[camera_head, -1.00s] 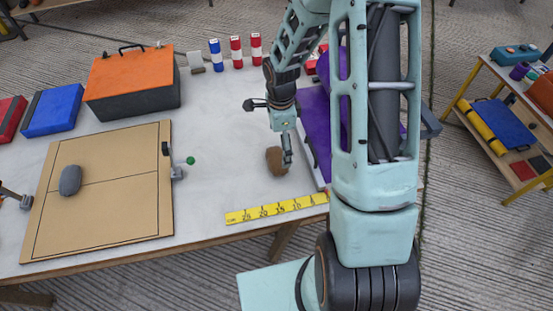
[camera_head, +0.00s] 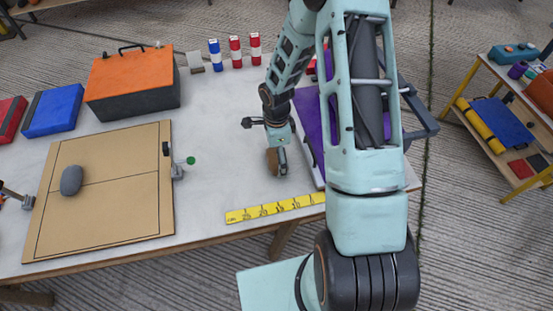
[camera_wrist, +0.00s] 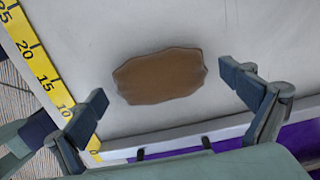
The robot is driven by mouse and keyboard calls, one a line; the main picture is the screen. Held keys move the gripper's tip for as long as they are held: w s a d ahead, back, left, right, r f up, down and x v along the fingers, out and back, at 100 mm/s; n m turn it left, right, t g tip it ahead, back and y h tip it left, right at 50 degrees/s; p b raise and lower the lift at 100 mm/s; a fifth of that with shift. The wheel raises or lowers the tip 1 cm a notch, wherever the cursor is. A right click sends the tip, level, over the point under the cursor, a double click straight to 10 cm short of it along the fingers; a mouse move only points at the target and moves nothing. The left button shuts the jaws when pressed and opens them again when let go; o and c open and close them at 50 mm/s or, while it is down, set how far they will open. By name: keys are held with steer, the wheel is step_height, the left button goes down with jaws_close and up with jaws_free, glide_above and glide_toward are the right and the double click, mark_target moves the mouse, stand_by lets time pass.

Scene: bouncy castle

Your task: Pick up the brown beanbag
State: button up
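The brown beanbag (camera_head: 271,161) lies on the white table top, left of the purple item, partly hidden by my gripper in the head view. In the wrist view the beanbag (camera_wrist: 160,76) shows whole as a flat brown lump. My gripper (camera_head: 281,165) is low over the beanbag and points down at it. In the wrist view my gripper (camera_wrist: 170,88) is open, with its two dark fingertips wide apart on the left and right of the beanbag. No contact with it shows.
A yellow measuring strip (camera_head: 275,208) lies along the table's front edge. A purple item with a pale rim (camera_wrist: 270,140) is close by. A tan board (camera_head: 105,215) with a grey beanbag (camera_head: 71,180) lies to the left. An orange-lidded box (camera_head: 132,82) stands at the back.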

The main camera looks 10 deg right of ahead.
steer(key=c, duration=1.5)
steer(key=shift+r, duration=0.15)
